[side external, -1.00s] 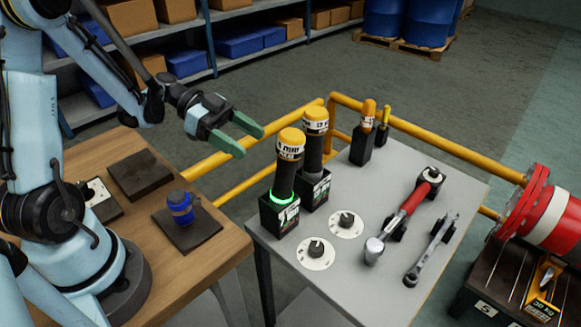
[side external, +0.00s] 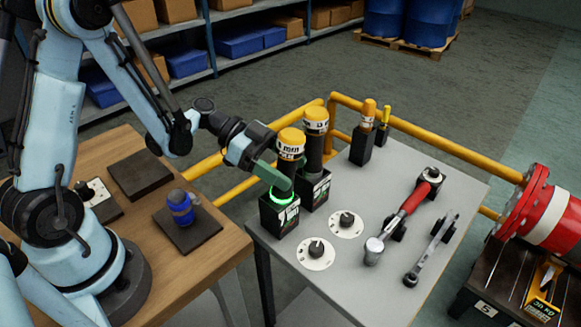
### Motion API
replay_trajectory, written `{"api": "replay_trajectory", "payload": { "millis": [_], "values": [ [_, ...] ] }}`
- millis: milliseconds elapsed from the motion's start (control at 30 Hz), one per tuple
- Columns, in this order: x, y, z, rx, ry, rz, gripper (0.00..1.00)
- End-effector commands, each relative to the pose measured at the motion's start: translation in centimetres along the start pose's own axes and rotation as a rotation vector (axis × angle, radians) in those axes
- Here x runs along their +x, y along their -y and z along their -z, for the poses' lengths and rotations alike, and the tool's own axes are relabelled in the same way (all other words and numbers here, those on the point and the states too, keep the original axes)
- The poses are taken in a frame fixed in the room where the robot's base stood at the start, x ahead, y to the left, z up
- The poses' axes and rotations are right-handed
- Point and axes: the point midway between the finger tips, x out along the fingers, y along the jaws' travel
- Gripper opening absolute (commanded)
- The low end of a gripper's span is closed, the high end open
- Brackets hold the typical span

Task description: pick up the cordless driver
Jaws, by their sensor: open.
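The cordless driver (side external: 290,143) appears to be the front yellow-capped, dark-bodied upright tool. It stands in a black holder (side external: 279,216) with a glowing green ring, on the grey table (side external: 405,195). My gripper (side external: 284,172) is open and level with the driver's lower body, just above the ring. One green finger crosses in front of the body. The other finger is mostly hidden behind the driver, so I cannot tell whether either touches it. A second, similar yellow-capped tool (side external: 315,124) stands upright in its own black holder (side external: 316,190) right behind.
Two round white dials (side external: 316,254) lie in front of the holders. Two smaller tools (side external: 368,115) stand at the back. A yellow rail (side external: 430,135) runs behind the table.

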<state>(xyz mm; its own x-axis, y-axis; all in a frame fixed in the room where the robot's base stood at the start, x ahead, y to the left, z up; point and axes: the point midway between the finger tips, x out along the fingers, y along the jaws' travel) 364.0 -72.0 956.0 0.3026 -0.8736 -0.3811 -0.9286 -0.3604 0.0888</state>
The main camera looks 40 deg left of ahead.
Motion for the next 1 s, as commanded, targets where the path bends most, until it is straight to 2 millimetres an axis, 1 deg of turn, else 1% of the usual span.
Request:
{"api": "replay_trajectory", "payload": {
  "millis": [100, 567, 600, 1000],
  "values": [
    [-0.03, 0.01, -0.01, 0.000, 0.000, 0.000, 0.72],
    [-0.06, 0.03, -0.01, 0.000, 0.000, 0.001, 0.01],
    [-0.07, 0.02, -0.01, 0.000, 0.000, 0.001, 0.00],
    [-0.16, 0.01, 0.29, 0.000, -0.003, 0.000, 0.00]
  ]
}}
